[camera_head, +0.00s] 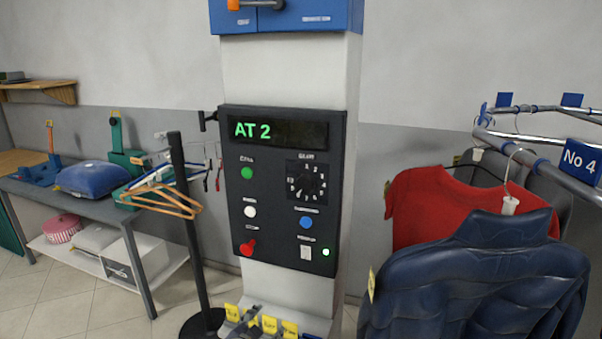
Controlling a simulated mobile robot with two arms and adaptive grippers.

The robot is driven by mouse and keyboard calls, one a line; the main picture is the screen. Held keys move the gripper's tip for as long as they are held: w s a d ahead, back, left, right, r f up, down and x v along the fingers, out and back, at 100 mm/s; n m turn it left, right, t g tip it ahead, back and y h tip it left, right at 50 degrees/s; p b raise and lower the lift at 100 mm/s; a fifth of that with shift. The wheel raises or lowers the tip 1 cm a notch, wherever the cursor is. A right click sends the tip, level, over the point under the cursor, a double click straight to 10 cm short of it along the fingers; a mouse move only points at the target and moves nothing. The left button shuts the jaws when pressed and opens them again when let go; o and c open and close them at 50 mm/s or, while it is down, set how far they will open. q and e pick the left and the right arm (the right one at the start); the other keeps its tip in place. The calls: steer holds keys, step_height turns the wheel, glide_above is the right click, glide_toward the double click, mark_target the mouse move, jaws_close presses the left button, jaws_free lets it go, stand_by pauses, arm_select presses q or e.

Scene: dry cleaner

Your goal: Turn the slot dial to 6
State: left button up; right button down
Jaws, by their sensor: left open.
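The slot dial (306,182) is a black round knob with white numbers around it, on the right of the dark control panel (268,215). The numbers and its pointer are too small to read surely. The display (278,130) above reads "AT 2" in green. My right gripper is not in view.
Yellow tags (269,324) stand below. A black post (188,210) with hangers is left; a garment rail (550,140) is right.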

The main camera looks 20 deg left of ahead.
arm_select(q)
steer(key=w+d+r+m+t+h+p, duration=0.1)
steer(key=w+r+t, duration=0.1)
steer(key=r, duration=0.8)
steer(key=w+d+r+m+t+p, duration=0.1)
steer(key=w+r, duration=0.1)
steer(key=r, duration=0.9)
steer(key=m+t+h+p, duration=0.1)
steer(key=t+p, duration=0.1)
glide_toward(303, 186)
steer(key=s, duration=0.3)
steer(key=w+p, duration=0.1)
steer(key=w, duration=0.2)
steer(key=w+p, duration=0.1)
steer(key=w, duration=0.2)
steer(key=w+p, duration=0.1)
steer(key=w, duration=0.2)
steer(key=shift+w+d+f+p, duration=0.1)
steer(key=shift+d+p, duration=0.25)
steer(key=shift+d, duration=0.05)
steer(key=shift+w+d+f+m, duration=0.1)
steer(key=shift+w+m, duration=0.2)
steer(key=shift+w, duration=0.55)
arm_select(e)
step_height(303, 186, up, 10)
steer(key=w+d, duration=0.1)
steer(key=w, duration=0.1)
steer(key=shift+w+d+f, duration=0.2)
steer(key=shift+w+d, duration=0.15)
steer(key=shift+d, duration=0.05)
